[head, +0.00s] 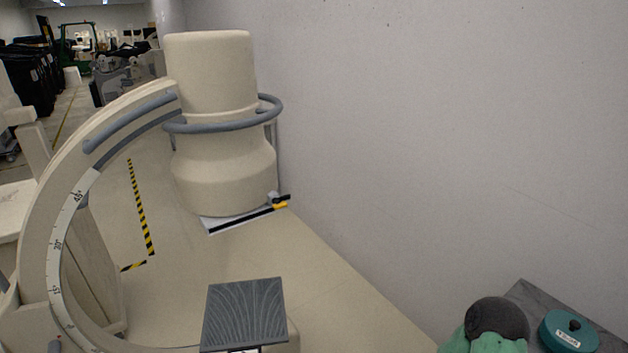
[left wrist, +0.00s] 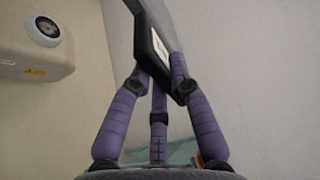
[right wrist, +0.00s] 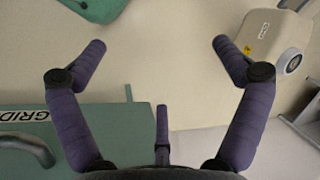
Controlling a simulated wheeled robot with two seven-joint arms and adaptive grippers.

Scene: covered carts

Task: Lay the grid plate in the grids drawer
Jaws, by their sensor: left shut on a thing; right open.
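The grid plate (head: 245,313) is a dark grey square with fine wavy lines, at the bottom of the head view. In the left wrist view the plate (left wrist: 152,35) stands on edge, with a pale label on it. My left gripper (left wrist: 158,72) is shut on the plate's lower end. My right gripper (right wrist: 158,45) is open, with nothing between its fingers. A green drawer front (right wrist: 100,130) with letters reading "GRID" and a dark handle (right wrist: 28,143) lies left of and below the right gripper's fingers. The drawer's inside is not visible.
A large beige C-arm machine (head: 210,75) fills the left of the head view. A teal round lidded tin (head: 568,333) stands on a grey top (head: 525,290) at lower right, next to a dark dome (head: 497,318) over green material. A grey wall closes the right side.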

